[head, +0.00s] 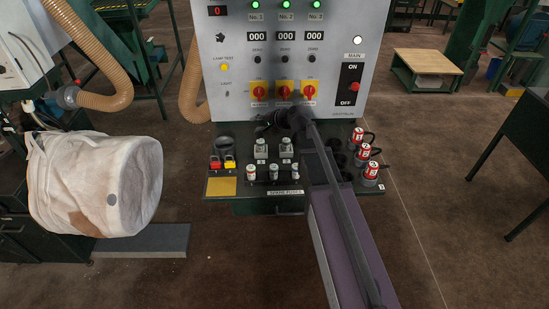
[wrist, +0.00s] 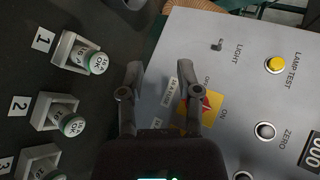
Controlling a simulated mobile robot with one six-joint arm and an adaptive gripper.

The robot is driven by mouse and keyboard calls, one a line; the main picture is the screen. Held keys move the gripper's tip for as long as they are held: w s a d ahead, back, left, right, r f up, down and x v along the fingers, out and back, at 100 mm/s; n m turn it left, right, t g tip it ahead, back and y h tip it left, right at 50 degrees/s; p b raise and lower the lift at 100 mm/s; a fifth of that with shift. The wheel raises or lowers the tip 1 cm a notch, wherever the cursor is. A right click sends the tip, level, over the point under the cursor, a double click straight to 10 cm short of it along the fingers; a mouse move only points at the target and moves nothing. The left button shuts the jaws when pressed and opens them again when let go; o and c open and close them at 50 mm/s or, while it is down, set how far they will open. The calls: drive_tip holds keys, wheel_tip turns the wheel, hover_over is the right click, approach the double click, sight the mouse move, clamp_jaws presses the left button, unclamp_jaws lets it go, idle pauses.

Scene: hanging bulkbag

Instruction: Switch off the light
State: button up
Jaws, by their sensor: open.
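The small light toggle switch (head: 227,93) sits low on the left side of the grey control panel (head: 225,55), under a LIGHT label. In the wrist view the light switch (wrist: 217,46) shows as a short dark lever beyond my fingertips; I cannot tell its position. My gripper (head: 268,120) is below the panel's row of red rotary knobs, in front of the console shelf. In the wrist view my gripper (wrist: 160,72) is open with nothing between its fingers. Its right finger overlaps a yellow-and-red rotary switch (wrist: 205,104). The gripper is apart from the toggle.
A yellow LAMP TEST button (head: 225,67) is just above the switch. Red rotary knobs (head: 259,91) are to its right. The shelf below holds fuse holders (head: 251,172) and red-labelled cylinders (head: 370,170). A white bulk bag (head: 95,185) hangs at left.

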sight(274, 165)
drive_tip(key=s+d+f+n+g+h, duration=0.1)
drive_tip(key=s+f, duration=0.1)
drive_tip(key=s+d+f+n+b, duration=0.1)
drive_tip(key=s+f, duration=0.1)
drive_tip(key=s, duration=0.1)
drive_tip(key=s+d+f+n+g+h, duration=0.1)
drive_tip(key=s+d+f, duration=0.1)
drive_tip(key=s, duration=0.1)
drive_tip(key=shift+g+h, duration=0.3)
drive_tip(key=shift+s+d+f+n+h+b, duration=0.35)
drive_tip(key=shift+s+d+f+n, duration=0.15)
drive_tip(key=shift+s+f, duration=0.15)
drive_tip(key=shift+s, duration=0.15)
